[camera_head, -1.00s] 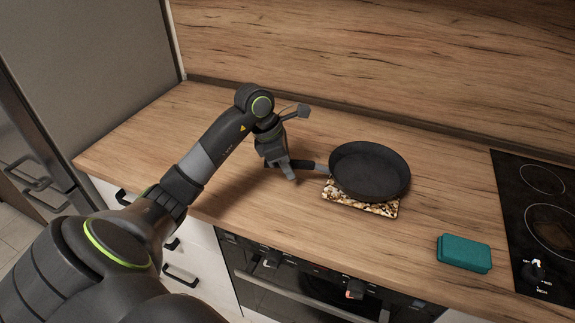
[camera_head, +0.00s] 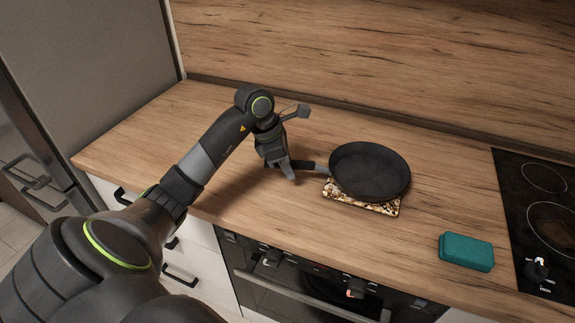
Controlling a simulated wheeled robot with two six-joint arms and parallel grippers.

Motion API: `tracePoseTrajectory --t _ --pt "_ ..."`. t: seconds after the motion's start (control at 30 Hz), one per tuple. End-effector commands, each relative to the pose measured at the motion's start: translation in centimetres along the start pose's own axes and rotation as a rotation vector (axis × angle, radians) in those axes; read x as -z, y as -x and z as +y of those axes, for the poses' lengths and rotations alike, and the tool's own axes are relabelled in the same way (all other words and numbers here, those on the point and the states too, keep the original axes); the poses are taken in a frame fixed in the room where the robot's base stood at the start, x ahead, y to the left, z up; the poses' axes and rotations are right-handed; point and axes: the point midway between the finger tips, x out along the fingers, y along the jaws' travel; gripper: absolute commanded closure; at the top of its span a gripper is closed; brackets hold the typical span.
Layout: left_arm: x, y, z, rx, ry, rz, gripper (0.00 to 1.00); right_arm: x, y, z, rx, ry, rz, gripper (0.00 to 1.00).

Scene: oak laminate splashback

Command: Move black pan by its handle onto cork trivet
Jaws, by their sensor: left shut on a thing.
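The black pan (camera_head: 369,170) is over the cork trivet (camera_head: 361,208), a speckled brown and cream square on the wooden counter. The pan covers most of the trivet; only its front strip and left edge show. I cannot tell for certain whether the pan's base touches it. The pan's handle (camera_head: 312,166) points left. My left gripper (camera_head: 287,171) is shut on the handle, to the left of the pan. My right gripper is not in view.
A teal box (camera_head: 466,252) lies on the counter at the right front, beside the black cooktop (camera_head: 544,222). The wooden splashback (camera_head: 400,60) rises behind. The counter (camera_head: 300,235) is clear in front of the trivet. An oven (camera_head: 300,285) is below.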

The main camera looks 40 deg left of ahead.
Motion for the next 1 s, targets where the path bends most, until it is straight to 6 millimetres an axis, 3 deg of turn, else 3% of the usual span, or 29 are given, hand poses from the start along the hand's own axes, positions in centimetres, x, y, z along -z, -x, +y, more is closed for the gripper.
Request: tracePoseTrajectory --t 0.23,0.27,0.43,0.77,1.0 --pt "-0.1 0.0 0.0 -0.001 -0.002 -0.002 1.00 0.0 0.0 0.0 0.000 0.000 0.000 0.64" --pt "-0.1 0.0 0.0 -0.001 -0.002 -0.002 0.74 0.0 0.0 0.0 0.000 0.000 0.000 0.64" --pt "0.0 0.0 0.0 0.000 -0.001 -0.001 0.52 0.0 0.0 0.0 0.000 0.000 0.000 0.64" --pt "0.4 0.0 0.0 0.001 0.003 0.006 0.52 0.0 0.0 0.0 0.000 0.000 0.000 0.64" --pt "1.9 1.1 0.0 -0.001 0.002 0.005 0.52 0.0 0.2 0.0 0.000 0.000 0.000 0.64"
